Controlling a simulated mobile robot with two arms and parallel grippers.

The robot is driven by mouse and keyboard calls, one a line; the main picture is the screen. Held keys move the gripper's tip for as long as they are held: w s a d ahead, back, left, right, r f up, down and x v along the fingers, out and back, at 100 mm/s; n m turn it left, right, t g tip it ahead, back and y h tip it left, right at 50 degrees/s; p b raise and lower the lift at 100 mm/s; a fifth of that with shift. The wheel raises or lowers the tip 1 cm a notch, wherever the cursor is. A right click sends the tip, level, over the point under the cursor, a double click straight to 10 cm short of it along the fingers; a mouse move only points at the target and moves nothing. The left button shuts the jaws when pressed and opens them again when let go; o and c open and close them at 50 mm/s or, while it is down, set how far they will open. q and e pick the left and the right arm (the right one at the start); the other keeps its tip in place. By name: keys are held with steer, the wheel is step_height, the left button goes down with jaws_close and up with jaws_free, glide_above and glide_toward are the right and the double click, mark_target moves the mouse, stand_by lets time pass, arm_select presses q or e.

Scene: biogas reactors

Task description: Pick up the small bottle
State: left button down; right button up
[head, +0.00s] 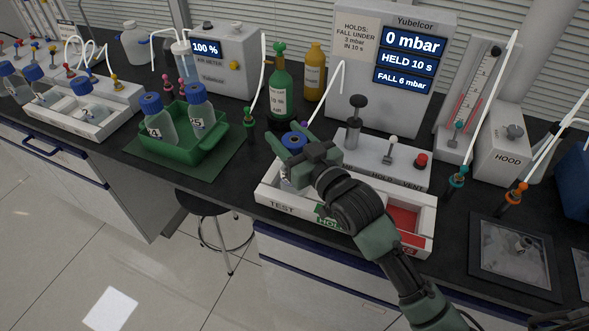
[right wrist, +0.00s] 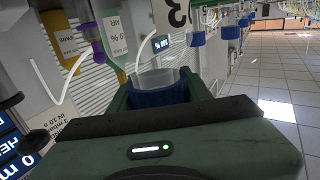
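The small bottle is clear with a blue cap (head: 295,139). A clear rim shows beyond the cap. I cannot tell whether the bottle's base is off the tray floor. My left gripper is not in view.
A white block with a black plunger, a lever and a red button (head: 420,160) stands behind the tray. A green rack (head: 180,150) with two blue-capped bottles is to the left. A green bottle (head: 280,85) and thin white tubes stand near. The tray's right part is red.

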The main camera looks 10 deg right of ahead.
jaws_close()
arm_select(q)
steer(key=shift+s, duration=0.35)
arm_select(e)
steer(key=shift+r, duration=0.15)
